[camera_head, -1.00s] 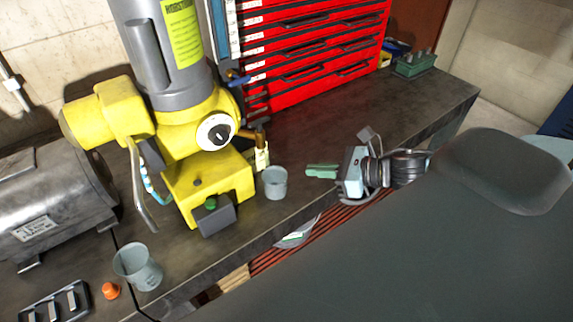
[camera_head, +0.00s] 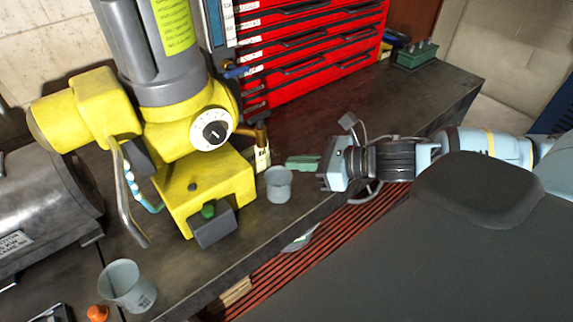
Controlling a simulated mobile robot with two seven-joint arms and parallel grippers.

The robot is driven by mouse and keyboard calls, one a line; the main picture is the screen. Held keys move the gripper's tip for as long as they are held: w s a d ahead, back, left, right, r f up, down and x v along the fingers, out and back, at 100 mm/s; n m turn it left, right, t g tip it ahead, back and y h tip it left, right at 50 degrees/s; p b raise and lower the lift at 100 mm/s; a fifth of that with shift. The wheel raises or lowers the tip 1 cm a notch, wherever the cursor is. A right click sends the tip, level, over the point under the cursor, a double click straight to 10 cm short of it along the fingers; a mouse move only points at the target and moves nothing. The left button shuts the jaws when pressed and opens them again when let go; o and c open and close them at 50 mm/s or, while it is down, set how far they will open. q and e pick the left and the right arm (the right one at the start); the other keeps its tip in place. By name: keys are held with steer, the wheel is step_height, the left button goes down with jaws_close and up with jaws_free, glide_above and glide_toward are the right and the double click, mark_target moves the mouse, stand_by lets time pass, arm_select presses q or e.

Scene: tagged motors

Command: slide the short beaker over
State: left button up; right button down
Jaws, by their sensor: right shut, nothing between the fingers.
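A short grey beaker (camera_head: 278,187) stands upright on the dark workbench, close to its front edge and right of the yellow machine's base. A second, larger-looking grey beaker (camera_head: 127,288) with markings stands at the lower left. My right gripper (camera_head: 290,162) reaches in from the right with its green fingers shut and empty. Its fingertips show just beyond the short beaker's far right rim; I cannot tell whether they touch it. My left gripper is not in view.
The yellow and grey machine (camera_head: 205,185) stands close left of the short beaker. A small brown-necked bottle (camera_head: 262,150) is just behind it. A red drawer cabinet (camera_head: 310,45) stands at the back.

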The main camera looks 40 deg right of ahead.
steer(key=shift+w+a+b, duration=0.55)
steer(key=shift+w+a, duration=0.05)
steer(key=shift+w, duration=0.2)
steer(key=shift+f, duration=0.65)
steer(key=shift+s+f, duration=0.1)
steer(key=shift+f, duration=0.05)
